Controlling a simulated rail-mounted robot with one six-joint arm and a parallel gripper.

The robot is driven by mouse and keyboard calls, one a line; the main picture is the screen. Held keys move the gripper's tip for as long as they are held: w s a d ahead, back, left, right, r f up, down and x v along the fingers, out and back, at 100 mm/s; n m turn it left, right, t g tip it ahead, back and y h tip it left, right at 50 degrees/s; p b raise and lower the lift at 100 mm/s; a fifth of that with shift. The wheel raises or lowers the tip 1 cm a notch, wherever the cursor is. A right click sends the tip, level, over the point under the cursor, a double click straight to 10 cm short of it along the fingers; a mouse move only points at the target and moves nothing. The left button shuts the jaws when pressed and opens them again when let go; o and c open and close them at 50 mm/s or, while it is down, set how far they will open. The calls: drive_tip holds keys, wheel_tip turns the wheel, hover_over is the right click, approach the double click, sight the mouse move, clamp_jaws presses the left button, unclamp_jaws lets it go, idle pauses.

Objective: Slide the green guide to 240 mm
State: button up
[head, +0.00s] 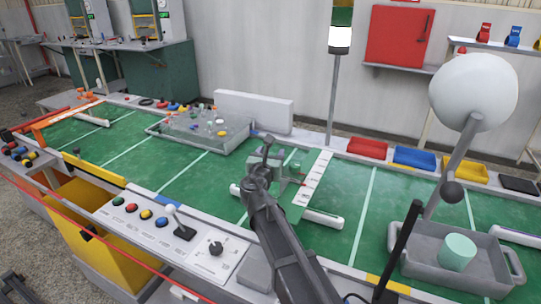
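A green, partly see-through piece (293,160), which looks like the guide, stands on the green bench top at mid-picture. A slanted white strip with dark marks (312,178), like a scale, lies just right of it. The marks are too small to read, so I cannot tell the guide's position in mm. My dark grey arm reaches up from the bottom edge. Its end, my gripper (285,178), is close to the left side of the green piece. The arm hides part of that area. I cannot tell whether the fingers touch the guide or how wide they are.
A clear tray of small parts (203,130) lies behind, to the left. A grey tray (440,271) holding a pale green cylinder (457,252) stands right. A white bar (322,218) lies near my arm.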

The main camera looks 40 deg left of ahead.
clamp_jaws()
drive_tip(key=w+d+x, duration=0.1)
drive_tip(key=d+x, duration=0.1)
drive_tip(key=x, duration=1)
drive_tip(key=shift+d, duration=0.1)
drive_tip(key=shift+o, duration=1)
unclamp_jaws()
drive_tip(key=shift+s, duration=0.1)
drive_tip(key=v, duration=1.1)
